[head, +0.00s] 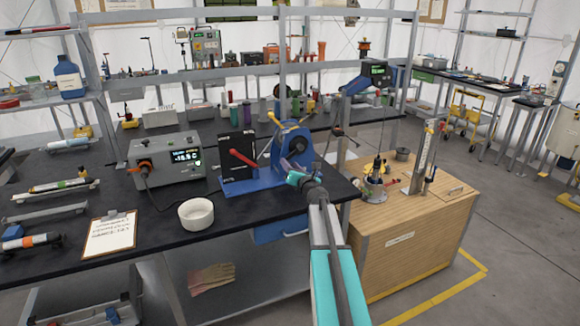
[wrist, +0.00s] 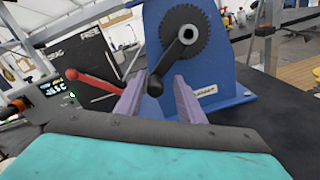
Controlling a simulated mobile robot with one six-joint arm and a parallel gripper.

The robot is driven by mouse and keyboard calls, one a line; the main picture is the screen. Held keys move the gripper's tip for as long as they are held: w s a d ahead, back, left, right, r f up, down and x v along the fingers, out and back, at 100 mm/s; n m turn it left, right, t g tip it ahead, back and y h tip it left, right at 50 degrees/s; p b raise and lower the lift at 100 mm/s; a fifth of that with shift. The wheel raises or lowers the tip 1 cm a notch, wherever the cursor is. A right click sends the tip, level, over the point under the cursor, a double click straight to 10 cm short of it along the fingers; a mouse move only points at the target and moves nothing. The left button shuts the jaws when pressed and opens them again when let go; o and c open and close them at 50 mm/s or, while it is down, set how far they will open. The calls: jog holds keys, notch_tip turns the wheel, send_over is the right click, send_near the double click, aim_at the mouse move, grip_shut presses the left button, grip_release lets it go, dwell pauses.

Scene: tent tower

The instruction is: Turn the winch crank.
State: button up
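The winch is a blue housing (head: 291,141) at the right end of the black bench. It fills the upper middle of the wrist view (wrist: 208,62), with a dark toothed gear (wrist: 184,32) on its face. The black crank (wrist: 172,65) runs from the gear hub down and left to a rounded knob (wrist: 155,87). My gripper (head: 290,166) is in front of the winch. In the wrist view its two purple fingers (wrist: 156,82) are spread, with the knob showing between them and gaps beside it. I cannot tell whether either finger touches it.
Left of the winch stands a black panel (head: 237,148) with a red lever (head: 243,158). Further left are a grey display box (head: 166,160) and a white bowl (head: 196,214). A wooden cabinet (head: 412,231) with instruments stands close on the right.

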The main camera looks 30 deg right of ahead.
jog(key=shift+a, duration=0.25)
jog(key=shift+w, duration=0.15)
jog(key=shift+s+a, duration=0.2)
jog(key=shift+s, duration=0.25)
jog(key=s+a+b, duration=0.2)
jog(key=s, duration=1)
jog(key=shift+s, duration=0.4)
jog(key=shift+o, duration=0.2)
jog(key=shift+n+b, duration=0.3)
jog(key=shift+b, duration=0.25)
